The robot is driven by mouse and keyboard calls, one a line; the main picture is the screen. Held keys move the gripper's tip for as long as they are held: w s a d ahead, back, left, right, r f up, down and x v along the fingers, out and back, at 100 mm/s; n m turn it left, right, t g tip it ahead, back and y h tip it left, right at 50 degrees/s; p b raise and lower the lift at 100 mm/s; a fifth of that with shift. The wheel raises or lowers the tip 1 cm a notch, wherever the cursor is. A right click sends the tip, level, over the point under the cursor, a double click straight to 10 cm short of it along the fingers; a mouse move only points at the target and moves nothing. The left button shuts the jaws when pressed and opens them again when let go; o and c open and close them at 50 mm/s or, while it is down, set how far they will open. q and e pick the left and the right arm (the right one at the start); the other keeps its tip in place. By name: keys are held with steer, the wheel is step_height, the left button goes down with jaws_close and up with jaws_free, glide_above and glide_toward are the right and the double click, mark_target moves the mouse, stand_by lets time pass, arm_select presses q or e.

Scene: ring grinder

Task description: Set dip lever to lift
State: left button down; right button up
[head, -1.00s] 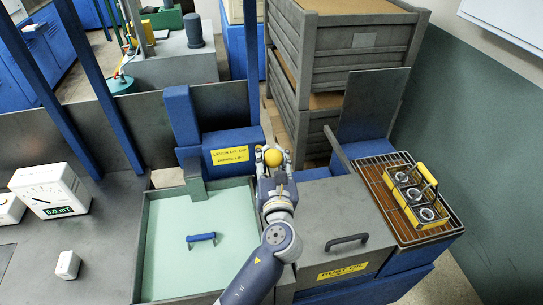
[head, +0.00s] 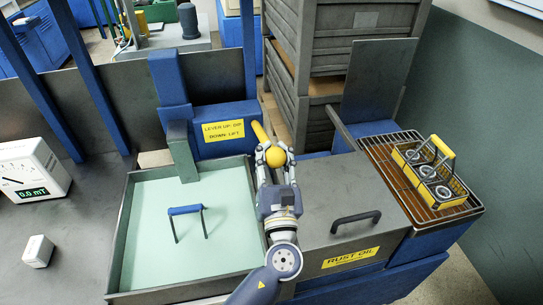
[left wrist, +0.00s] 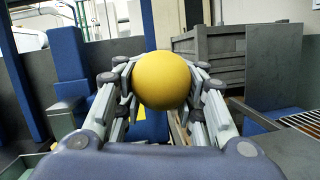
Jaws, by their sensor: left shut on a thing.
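The dip lever ends in a yellow ball knob (head: 275,157), and its yellow rod slopes down toward me from the blue box (head: 228,147). A yellow label (head: 223,130) on the box reads lever up dip, down lift. My left gripper (head: 273,160) is shut around the knob, which also shows between the fingers in the left wrist view (left wrist: 163,81). A blue handle (head: 185,210) with two dark legs stands above the pale green liquid in the tank (head: 215,250). Whatever hangs below it is hidden. My right gripper is not in view.
Right of the tank is a grey lidded box (head: 340,225) labelled rust oil. A yellow basket with metal rings (head: 430,172) stands on a wire rack at the right. Grey crates (head: 345,60) are stacked behind. A meter (head: 32,172) stands at the left.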

arm_select(q)
step_height(320, 180, down, 11)
steer(key=s+t+b, duration=0.1)
steer(key=s+b, duration=0.1)
steer(key=b, duration=0.7)
steer(key=shift+s+d, duration=0.15)
steer(key=shift+d, duration=0.3)
steer(key=shift+r, duration=0.1)
